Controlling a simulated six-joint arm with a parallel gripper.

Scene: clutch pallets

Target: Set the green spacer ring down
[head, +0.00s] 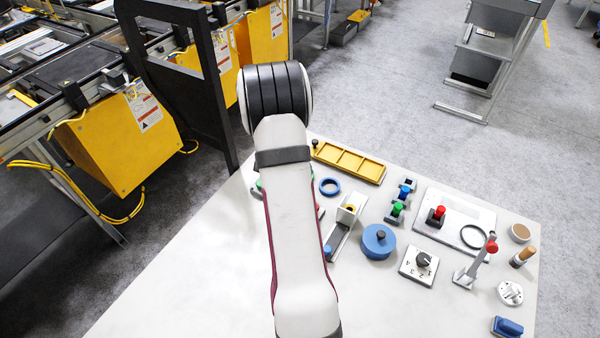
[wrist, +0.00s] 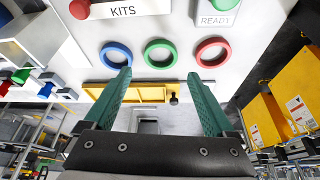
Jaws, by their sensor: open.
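The green spacer ring (wrist: 160,41) lies flat on the pale table in the wrist view, between a blue ring (wrist: 103,56) and a red ring (wrist: 212,41). It appears beyond my fingertips, centred in the gap between them. My gripper (wrist: 159,73) is open, with two green fingers wide apart and nothing held between them. In the head view my arm hides the gripper and most of the ring area. The blue ring (head: 320,187) shows there just right of my arm.
A yellow compartment tray (head: 364,154) lies at the table's far edge. A KITS board with a red button (wrist: 79,9) and a READY plate (wrist: 214,17) are near the rings. A blue round part (head: 368,246), a dial box and a lever stand further right. The table's left front is clear.

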